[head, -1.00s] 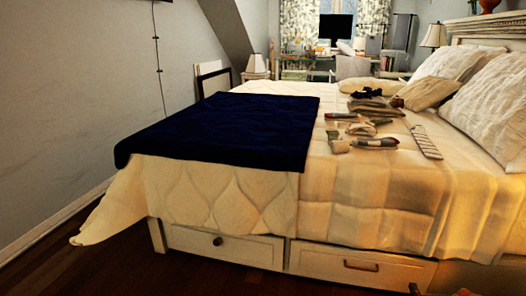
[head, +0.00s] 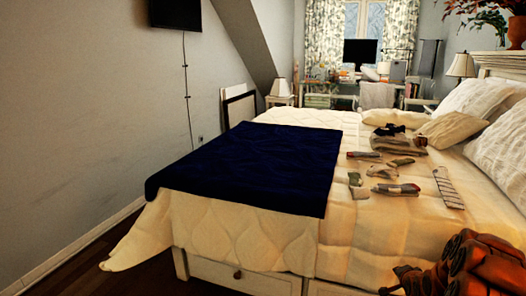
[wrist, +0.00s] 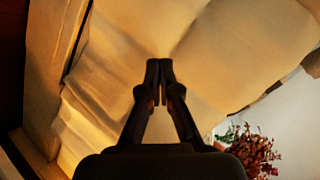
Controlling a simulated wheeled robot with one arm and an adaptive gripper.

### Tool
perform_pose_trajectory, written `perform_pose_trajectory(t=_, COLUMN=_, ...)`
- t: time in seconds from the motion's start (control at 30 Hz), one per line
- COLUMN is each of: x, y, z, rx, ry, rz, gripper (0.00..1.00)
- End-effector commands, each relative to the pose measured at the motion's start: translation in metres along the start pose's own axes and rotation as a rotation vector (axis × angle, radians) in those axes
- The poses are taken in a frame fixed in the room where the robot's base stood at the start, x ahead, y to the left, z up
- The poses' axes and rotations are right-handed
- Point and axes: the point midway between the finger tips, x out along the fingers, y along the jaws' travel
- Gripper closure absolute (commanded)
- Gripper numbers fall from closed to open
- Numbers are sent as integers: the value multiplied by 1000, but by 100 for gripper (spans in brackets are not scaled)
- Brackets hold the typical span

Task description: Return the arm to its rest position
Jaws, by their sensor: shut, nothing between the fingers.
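My gripper (wrist: 159,80) is shut and empty in the wrist view, with its fingertips together. The pale bedding (wrist: 230,45) shows behind it in that view. In the head view, part of my arm (head: 470,268) shows at the bottom right corner, in front of the bed's near right side. A dark part of my gripper (head: 402,280) shows at the bottom edge there, and its fingers are hard to make out.
The bed (head: 245,232) fills the middle, with a dark blue blanket (head: 250,170) across its foot. Several folded clothes and small items (head: 395,189) lie on it, near a striped strip (head: 447,187) and pillows (head: 470,98). Bare floor (head: 150,268) shows at the lower left.

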Motion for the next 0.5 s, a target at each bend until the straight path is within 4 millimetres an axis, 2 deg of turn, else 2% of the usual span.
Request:
perform_pose_trajectory(t=0.03, x=-17, y=-25, z=-2, rx=-36, ry=-16, rz=12, gripper=100)
perform_pose_trajectory(t=0.13, x=-42, y=-51, z=5, rx=-102, ry=-57, rz=55, gripper=100)
perform_pose_trajectory(t=0.37, x=-108, y=-101, z=23, rx=-254, ry=-163, rz=154, gripper=100)
perform_pose_trajectory(t=0.5, x=-153, y=-129, z=34, rx=-347, ry=-227, rz=204, gripper=100)
